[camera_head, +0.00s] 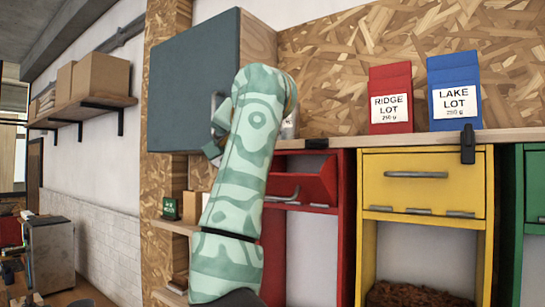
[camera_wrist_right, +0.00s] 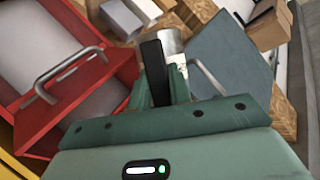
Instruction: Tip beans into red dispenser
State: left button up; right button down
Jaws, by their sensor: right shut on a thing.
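The red dispenser (camera_head: 335,225) stands under the shelf, just right of my raised arm. Its red front bin (camera_head: 318,182) is tilted out at the top, with a metal handle. In the right wrist view the red dispenser (camera_wrist_right: 118,75) fills the left side. My right gripper (camera_wrist_right: 160,75) is shut on a silvery container (camera_wrist_right: 171,42) with a white label, partly hidden by a black finger. A small part of a silvery thing (camera_head: 289,127) shows beside my arm in the head view, likely the same container. Beans inside it cannot be seen. My left gripper is not in view.
A dark teal cabinet (camera_head: 188,90) hangs left of my arm. Red (camera_head: 391,98) and blue (camera_head: 455,92) bags stand on the shelf (camera_head: 400,138). A yellow dispenser (camera_head: 424,186) has dark beans below it. A green dispenser (camera_head: 533,190) is at the right edge.

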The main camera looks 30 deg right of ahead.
jog(key=w+a+f+n+g+h+b, duration=0.1)
jog(key=a+f+n+h+b, duration=0.1)
jog(key=a+f+n, duration=0.2)
notch_tip(320, 180, down, 3)
jog(key=shift+w+a+f+n+h+b, duration=0.2)
jog(key=shift+w+n+h+b, duration=0.1)
jog(key=shift+h+b, duration=0.1)
jog(key=shift+d, duration=0.1)
dwell(0.4)
